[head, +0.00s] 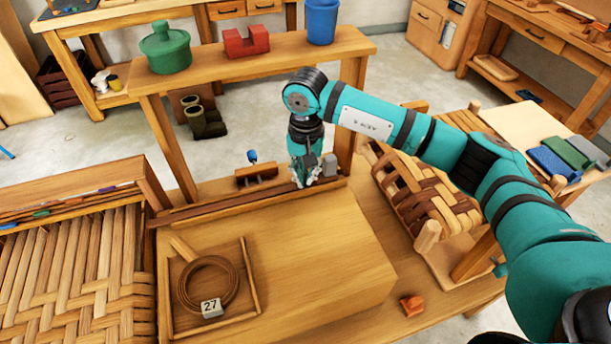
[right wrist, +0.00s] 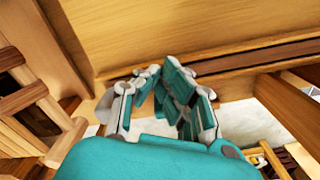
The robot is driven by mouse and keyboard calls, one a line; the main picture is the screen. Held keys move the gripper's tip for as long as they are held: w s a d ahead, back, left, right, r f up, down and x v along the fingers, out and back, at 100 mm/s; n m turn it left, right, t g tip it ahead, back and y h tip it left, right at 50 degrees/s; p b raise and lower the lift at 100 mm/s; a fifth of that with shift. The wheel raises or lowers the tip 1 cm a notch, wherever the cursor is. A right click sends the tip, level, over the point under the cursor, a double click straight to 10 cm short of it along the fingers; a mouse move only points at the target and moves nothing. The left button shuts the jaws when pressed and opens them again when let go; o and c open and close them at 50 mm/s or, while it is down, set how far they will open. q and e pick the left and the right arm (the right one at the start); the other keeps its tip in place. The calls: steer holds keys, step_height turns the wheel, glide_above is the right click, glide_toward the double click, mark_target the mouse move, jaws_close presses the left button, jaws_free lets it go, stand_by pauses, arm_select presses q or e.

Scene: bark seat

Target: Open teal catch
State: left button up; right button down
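My right gripper (head: 306,181) points down at the dark brown rail (head: 215,207) along the back of the big wooden block (head: 310,245). In the right wrist view the gripper's fingers (right wrist: 160,75) lean in close to each other, with teal pads; whether they are shut on anything is unclear. A grey block (head: 330,165) is just right of the fingertips. A small blue-topped piece (head: 252,156) stands on a brown block to the left. I cannot make out a clearly teal catch; the gripper may cover it. My left gripper is out of view.
A raised shelf (head: 260,60) with a green pot (head: 166,48), red block (head: 246,41) and blue cup (head: 322,20) stands behind. A tray with a brown coil (head: 185,290) and tag 27 lies front left. A woven roll (head: 425,195) is on the right.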

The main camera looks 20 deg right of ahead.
steer(key=shift+w+f, duration=0.2)
steer(key=shift+w, duration=0.1)
steer(key=shift+r, duration=0.2)
step_height(320, 180, up, 8)
steer(key=s+p, duration=0.1)
steer(key=p, duration=0.2)
steer(key=shift+s, duration=0.3)
